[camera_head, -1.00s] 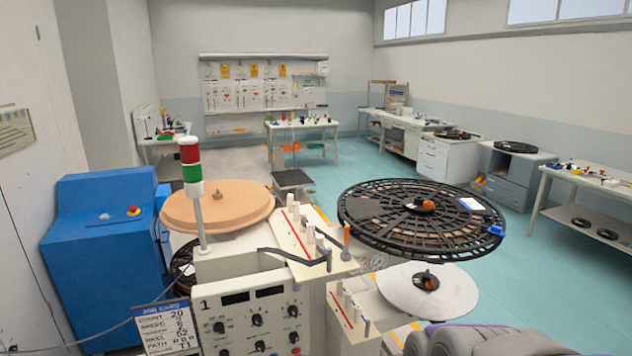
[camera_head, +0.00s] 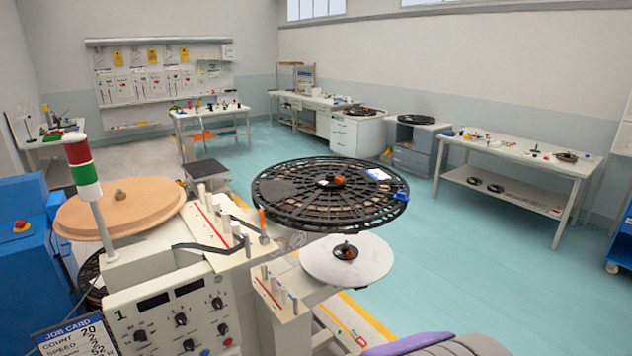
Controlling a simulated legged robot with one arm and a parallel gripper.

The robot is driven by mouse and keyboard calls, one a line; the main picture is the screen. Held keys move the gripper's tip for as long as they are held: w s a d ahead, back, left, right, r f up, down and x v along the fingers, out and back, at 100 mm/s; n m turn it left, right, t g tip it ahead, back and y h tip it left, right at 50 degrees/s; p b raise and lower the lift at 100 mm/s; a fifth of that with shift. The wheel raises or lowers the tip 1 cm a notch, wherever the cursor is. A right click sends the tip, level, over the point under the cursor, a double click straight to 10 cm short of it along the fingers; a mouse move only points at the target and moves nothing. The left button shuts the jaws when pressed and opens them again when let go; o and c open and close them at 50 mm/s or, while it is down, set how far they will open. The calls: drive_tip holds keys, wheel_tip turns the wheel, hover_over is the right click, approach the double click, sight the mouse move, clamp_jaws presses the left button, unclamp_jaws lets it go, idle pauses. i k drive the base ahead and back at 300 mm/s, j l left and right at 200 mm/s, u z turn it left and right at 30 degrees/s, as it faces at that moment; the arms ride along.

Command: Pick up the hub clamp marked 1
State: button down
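I cannot make out a hub clamp with a readable mark 1. A large black slotted reel (camera_head: 290,207) lies flat on the rewind station, with a small black-and-orange hub piece (camera_head: 331,181) at its centre. A white disc (camera_head: 315,262) sits lower in front of it, with a black hub piece (camera_head: 345,251) at its centre. The station's control panel (camera_head: 172,315) carries a 1 at its left. My gripper is not in view.
A tan disc (camera_head: 118,205) and a red-green light post (camera_head: 84,170) stand at the left of the station. Benches with small tools line the back; a white bench (camera_head: 520,160) is at right. Teal floor (camera_head: 480,240) is clear.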

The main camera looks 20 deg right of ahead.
sight(329, 179)
drive_tip(key=i+l+z, duration=0.1)
drive_tip(key=i+l, duration=0.25)
drive_tip(key=i+l+z, duration=0.15)
drive_tip(key=i+l, duration=0.15)
drive_tip(key=i, duration=0.3)
drive_tip(key=i+l+z, duration=0.1)
drive_tip(key=i+l, duration=0.15)
drive_tip(key=i, duration=0.25)
drive_tip(key=i+l+z, duration=0.1)
drive_tip(key=i, duration=0.4)
drive_tip(key=l, duration=0.1)
